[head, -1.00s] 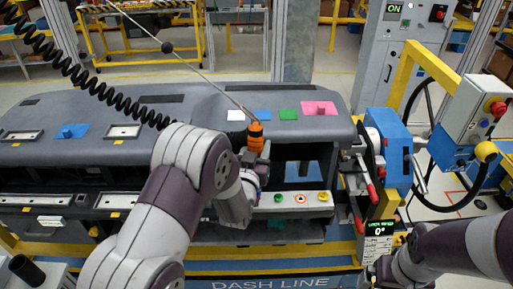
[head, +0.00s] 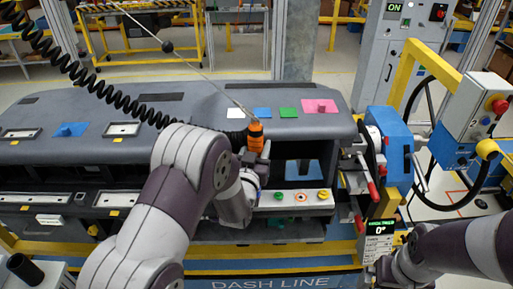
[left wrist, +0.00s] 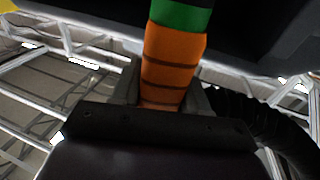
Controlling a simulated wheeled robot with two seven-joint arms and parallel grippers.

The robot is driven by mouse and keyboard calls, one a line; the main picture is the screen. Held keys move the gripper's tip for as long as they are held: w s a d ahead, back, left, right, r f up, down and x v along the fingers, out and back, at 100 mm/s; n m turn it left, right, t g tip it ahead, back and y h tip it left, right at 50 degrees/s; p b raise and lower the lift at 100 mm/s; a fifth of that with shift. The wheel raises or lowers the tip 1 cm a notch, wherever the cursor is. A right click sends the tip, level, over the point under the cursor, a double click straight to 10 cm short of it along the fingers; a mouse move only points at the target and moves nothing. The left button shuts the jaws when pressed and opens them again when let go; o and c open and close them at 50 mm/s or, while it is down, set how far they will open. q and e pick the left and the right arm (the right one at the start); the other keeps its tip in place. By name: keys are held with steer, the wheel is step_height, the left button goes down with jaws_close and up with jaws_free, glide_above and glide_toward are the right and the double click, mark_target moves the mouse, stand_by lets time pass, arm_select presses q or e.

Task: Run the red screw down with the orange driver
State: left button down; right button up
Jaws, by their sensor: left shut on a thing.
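The orange driver (head: 255,136) is upright in the head view, hanging from a cable at the front of the grey dashboard. My left gripper (head: 251,160) is shut on it. In the left wrist view the driver (left wrist: 173,65) shows an orange, dark-ringed body with a green part beyond, between the fingers (left wrist: 168,98). The driver's tip is hidden. A pale strip below the dashboard opening carries a green, a red-ringed (head: 301,197) and a yellow round spot; I cannot tell which is the red screw. My right gripper (head: 383,270) is low at right, its fingers unclear.
The grey dashboard (head: 60,105) spans the left and middle, with coloured pads on top. A blue and yellow fixture with a handwheel (head: 395,150) stands at its right end. A small display (head: 380,228) reads 0°. A black coiled cable (head: 75,70) crosses upper left.

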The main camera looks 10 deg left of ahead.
arm_select(q)
steer(key=shift+f+b, duration=0.3)
steer(key=shift+f, duration=0.05)
stand_by(0.7)
steer(key=shift+f+b, duration=0.4)
steer(key=shift+b, duration=1.35)
stand_by(2.7)
